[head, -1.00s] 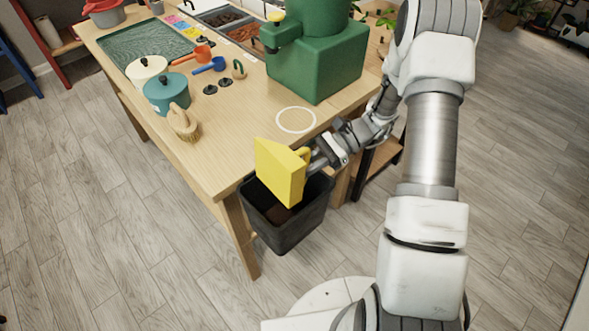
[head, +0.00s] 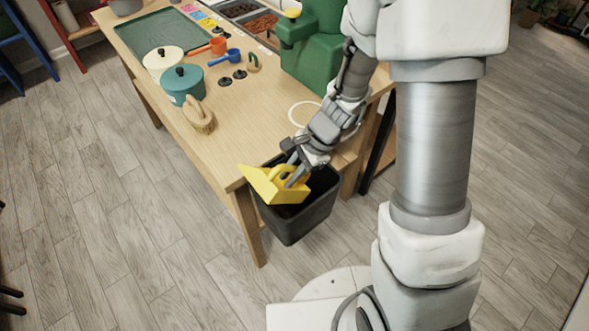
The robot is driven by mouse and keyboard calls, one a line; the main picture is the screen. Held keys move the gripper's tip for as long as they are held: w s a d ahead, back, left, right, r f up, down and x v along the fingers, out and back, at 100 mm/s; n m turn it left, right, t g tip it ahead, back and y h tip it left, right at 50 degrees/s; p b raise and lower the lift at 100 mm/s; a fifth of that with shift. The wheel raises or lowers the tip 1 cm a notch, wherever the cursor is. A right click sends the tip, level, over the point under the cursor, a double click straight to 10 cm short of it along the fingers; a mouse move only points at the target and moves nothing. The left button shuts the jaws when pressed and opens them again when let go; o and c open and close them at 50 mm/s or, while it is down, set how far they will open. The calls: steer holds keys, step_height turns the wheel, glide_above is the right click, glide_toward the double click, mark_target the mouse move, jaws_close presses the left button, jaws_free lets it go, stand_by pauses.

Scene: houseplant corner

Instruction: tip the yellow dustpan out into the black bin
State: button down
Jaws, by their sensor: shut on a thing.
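The yellow dustpan (head: 262,184) is in my gripper (head: 296,174), which is shut on its handle. The dustpan is over the mouth of the black bin (head: 300,220), its wide edge toward the table corner on the left. Its pan looks roughly level or slightly tilted, with the open side facing up; I cannot make out any soil in it. The black bin stands on the floor against the front edge of the table. The dustpan and gripper hide much of the bin's inside.
The wooden table (head: 225,155) holds a teal pot (head: 183,88), a cream pot (head: 163,62), a brush (head: 200,117), orange and blue scoops, and a green machine (head: 315,60). A white ring marks the bare tabletop near the bin. Floor in front is clear.

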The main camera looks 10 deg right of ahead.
steer(key=shift+s+a+h, duration=0.2)
steer(key=shift+a+h, duration=0.05)
steer(key=shift+h, duration=0.15)
steer(key=t+h+p, duration=0.1)
steer(key=a+t+h+p, duration=0.1)
steer(key=h+p, duration=0.1)
steer(key=shift+s+a+n, duration=0.15)
steer(key=shift+s+n, duration=0.15)
steer(key=shift+s, duration=0.1)
steer(key=t+h+p, duration=0.1)
steer(key=p, duration=0.2)
steer(key=r+t+h+p, duration=0.1)
steer(key=p, duration=0.2)
steer(key=shift+s+a+r+h, duration=0.15)
steer(key=shift+s+a+h, duration=0.05)
steer(key=shift+a+h, duration=0.2)
steer(key=shift+r+h+p, duration=0.1)
steer(key=shift+h+p, duration=0.3)
steer(key=shift+p, duration=0.45)
steer(key=shift+n+t, duration=0.3)
steer(key=shift+w, duration=0.1)
